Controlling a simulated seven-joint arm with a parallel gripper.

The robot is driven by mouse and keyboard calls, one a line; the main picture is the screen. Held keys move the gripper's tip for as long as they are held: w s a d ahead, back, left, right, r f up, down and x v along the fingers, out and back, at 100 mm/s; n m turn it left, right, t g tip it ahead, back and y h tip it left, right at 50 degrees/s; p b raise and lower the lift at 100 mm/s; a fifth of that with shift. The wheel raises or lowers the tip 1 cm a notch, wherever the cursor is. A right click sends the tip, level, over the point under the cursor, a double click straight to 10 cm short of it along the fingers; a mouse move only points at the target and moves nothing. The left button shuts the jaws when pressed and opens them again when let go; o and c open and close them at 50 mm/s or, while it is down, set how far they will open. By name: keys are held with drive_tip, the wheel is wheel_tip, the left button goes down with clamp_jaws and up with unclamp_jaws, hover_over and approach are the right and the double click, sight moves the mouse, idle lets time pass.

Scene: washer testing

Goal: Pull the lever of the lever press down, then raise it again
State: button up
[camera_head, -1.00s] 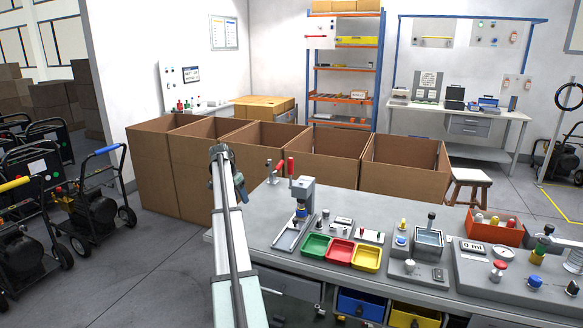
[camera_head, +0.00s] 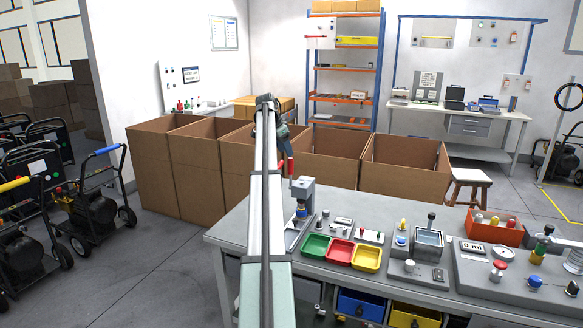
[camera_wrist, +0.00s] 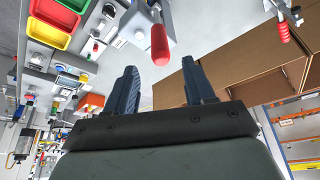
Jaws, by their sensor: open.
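The lever press (camera_head: 303,200) is a grey upright device at the left end of the workbench. Its red lever handle (camera_head: 290,168) points upward. In the wrist view, the press (camera_wrist: 138,24) is at the top, and its red handle (camera_wrist: 160,44) points toward the space between my fingers. My gripper (camera_wrist: 160,64) is open and empty, with one dark finger to each side of the handle's line. I cannot tell whether the handle tip is between the fingers or beyond them. In the head view, my gripper (camera_head: 284,134) is above and behind the press, partly hidden by my arm.
A second red-handled device (camera_wrist: 283,30) stands near the press. Green (camera_head: 315,246), red (camera_head: 339,251) and yellow (camera_head: 366,258) trays lie to its right on the workbench (camera_head: 400,295). Open cardboard boxes (camera_head: 405,175) stand behind the bench.

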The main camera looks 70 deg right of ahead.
sight(291, 166)
drive_tip(key=x, duration=0.9)
drive_tip(key=shift+f, duration=0.2)
clamp_jaws()
idle(0.4)
